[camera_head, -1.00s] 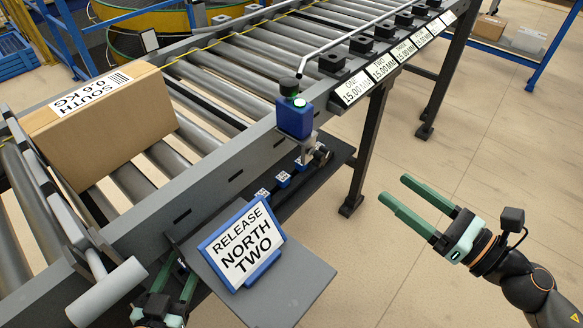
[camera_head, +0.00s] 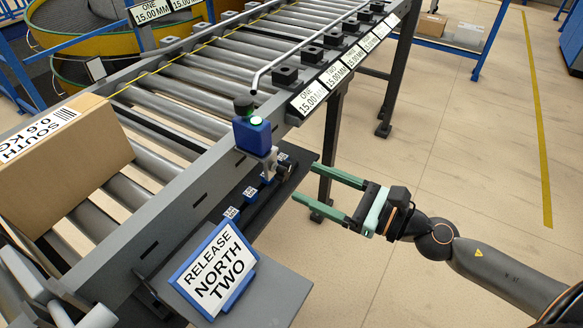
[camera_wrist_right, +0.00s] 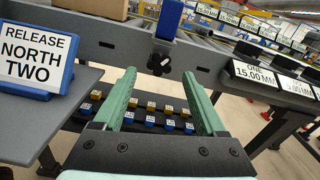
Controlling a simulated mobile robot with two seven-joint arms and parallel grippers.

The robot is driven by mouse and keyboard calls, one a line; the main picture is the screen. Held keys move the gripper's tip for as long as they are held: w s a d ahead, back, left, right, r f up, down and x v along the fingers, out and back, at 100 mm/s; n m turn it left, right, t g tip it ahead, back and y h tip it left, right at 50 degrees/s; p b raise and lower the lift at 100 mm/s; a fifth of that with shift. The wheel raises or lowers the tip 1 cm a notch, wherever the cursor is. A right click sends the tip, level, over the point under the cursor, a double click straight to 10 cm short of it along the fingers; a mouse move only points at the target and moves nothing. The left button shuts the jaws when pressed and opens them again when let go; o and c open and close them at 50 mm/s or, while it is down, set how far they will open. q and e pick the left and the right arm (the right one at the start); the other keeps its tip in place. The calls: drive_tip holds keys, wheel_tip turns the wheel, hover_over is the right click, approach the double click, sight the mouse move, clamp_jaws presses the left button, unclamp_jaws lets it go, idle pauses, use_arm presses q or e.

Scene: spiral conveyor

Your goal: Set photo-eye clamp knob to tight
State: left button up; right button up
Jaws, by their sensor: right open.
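The photo-eye (camera_head: 253,134) is a blue box with a lit green top on the conveyor's side rail. Its clamp knob (camera_head: 285,170) is a small dark piece on the bracket below it. In the right wrist view the knob (camera_wrist_right: 158,66) shows under the blue housing (camera_wrist_right: 169,20), with a pale bar across its front; I cannot tell its setting. My right gripper (camera_head: 305,182) is open and empty, its green fingers pointing left towards the knob, apart from it. In the wrist view the knob appears between and beyond the fingertips (camera_wrist_right: 158,76).
A sign reading "RELEASE NORTH TWO" (camera_head: 214,270) stands on a grey shelf (camera_head: 262,300) below the rail. Small blue and yellow blocks (camera_wrist_right: 152,119) sit on the dark lower shelf. A carton (camera_head: 65,160) lies on the rollers. Floor to the right is clear.

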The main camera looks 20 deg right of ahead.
sight(288, 173)
drive_tip(key=shift+w+a+r, duration=0.2)
drive_tip(key=shift+w+a, duration=0.05)
drive_tip(key=shift+w, duration=0.2)
drive_tip(key=shift+p+x, duration=1)
drive_tip(key=shift+x, duration=0.25)
drive_tip(key=shift+p+x, duration=0.35)
drive_tip(key=shift+x, duration=0.55)
drive_tip(key=shift+f, duration=0.25)
clamp_jaws()
